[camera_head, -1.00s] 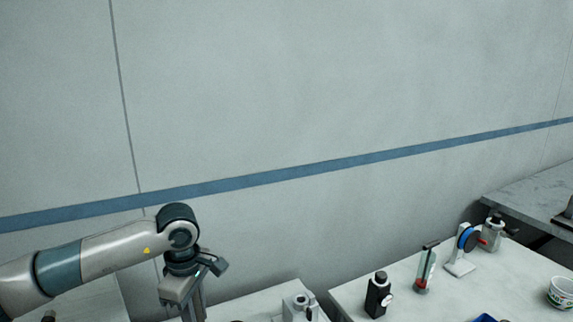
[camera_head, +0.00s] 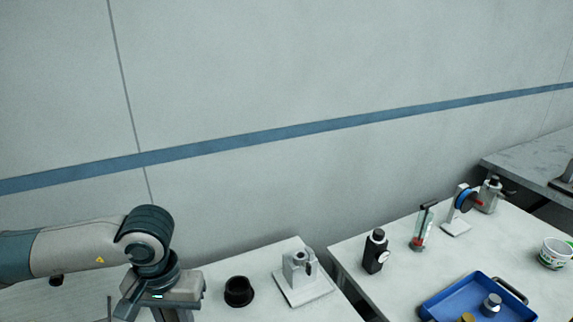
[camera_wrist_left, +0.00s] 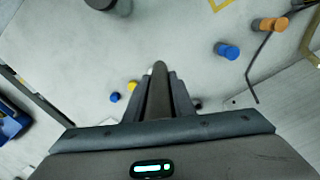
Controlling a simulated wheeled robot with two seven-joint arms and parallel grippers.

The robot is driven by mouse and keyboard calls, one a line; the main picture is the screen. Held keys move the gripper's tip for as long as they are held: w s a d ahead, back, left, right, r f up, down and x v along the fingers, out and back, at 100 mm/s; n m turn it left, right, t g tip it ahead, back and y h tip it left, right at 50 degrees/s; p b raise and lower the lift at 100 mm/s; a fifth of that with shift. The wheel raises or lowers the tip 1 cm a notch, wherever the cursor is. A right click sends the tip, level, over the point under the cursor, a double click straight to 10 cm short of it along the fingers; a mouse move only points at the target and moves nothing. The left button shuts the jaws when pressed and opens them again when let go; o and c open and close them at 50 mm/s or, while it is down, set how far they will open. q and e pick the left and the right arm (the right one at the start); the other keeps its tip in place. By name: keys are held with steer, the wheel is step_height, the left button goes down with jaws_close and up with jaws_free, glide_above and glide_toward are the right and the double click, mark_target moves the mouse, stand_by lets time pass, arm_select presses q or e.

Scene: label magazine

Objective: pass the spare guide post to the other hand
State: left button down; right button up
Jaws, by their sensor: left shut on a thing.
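The spare guide post appears as a dark, slim, round-ended rod (camera_wrist_left: 158,98) in the left wrist view, between the fingers of my left gripper (camera_wrist_left: 160,76). The gripper is shut on it, and the post's tip reaches slightly past the fingertips. Its lower part is hidden by the gripper body. In the head view only the wrist and body of my left gripper (camera_head: 166,296) show at the lower left. The fingertips and post are cut off by the bottom edge there. My right gripper is in neither view.
A black cup (camera_head: 239,292) and a white fixture (camera_head: 301,278) stand right of my left gripper. Farther right are a black bottle (camera_head: 375,254), a blue tray (camera_head: 450,303) and a white tub (camera_head: 555,254). The wrist view shows blue (camera_wrist_left: 228,50) and orange (camera_wrist_left: 270,24) cylinders below.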

arm_select(q)
steer(key=shift+d, duration=0.1)
stand_by(0.4)
steer(key=w+d+r+m, duration=0.2)
steer(key=d+r+m, duration=0.2)
steer(key=d, duration=0.3)
steer(key=w+d+r+m, duration=0.2)
steer(key=d+r+m, duration=0.2)
steer(key=d+r, duration=0.2)
steer(key=shift+w+d, duration=0.25)
steer(key=shift+d, duration=0.2)
steer(key=w+d+f+m, duration=0.4)
steer(key=w+f, duration=0.1)
steer(key=shift+f+m, duration=0.3)
steer(key=shift+f, duration=0.1)
steer(key=shift+s+d, duration=0.1)
